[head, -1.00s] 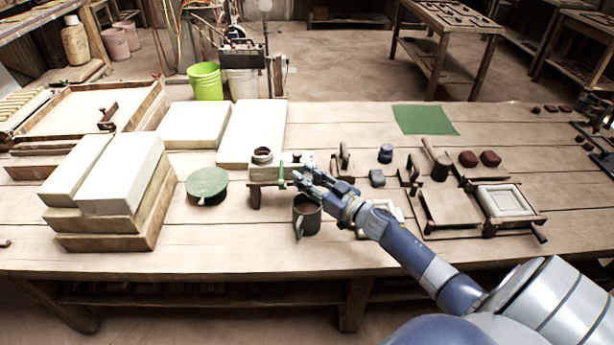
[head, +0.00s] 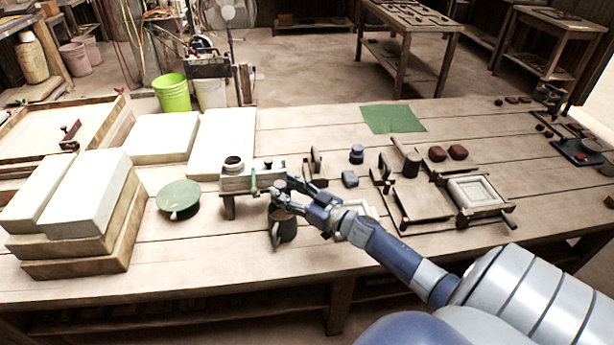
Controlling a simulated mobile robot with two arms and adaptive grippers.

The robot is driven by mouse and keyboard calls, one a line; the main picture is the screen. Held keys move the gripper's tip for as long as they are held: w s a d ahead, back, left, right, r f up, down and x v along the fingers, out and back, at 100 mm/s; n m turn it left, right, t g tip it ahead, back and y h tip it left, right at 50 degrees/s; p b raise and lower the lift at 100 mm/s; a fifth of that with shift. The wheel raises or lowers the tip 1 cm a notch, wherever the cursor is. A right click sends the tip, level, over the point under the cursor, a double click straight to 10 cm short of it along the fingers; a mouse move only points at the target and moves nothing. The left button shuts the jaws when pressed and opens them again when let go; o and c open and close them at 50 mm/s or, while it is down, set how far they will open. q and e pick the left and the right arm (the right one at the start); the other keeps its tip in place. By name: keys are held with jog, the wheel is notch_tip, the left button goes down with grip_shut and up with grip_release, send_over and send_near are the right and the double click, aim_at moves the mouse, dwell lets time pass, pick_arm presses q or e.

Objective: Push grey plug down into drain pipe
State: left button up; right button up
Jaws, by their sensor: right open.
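A pale block-like stand (head: 236,184) on the workbench carries a round dark-rimmed collar (head: 233,163) and a green lever (head: 254,182) on its front. Small dark parts show on its top right, near my right gripper. I cannot tell surely which part is the grey plug or the drain pipe; my fingers may hide some of it. My right gripper (head: 279,196) is open, at the right end of the stand and above a dark mug (head: 284,229). I cannot tell whether it touches anything. My left gripper is not in view.
A wooden frame press (head: 476,193) stands further right. A green mat (head: 392,119) lies behind.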

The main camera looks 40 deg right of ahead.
jog(key=v, duration=0.9)
jog(key=shift+s, duration=0.15)
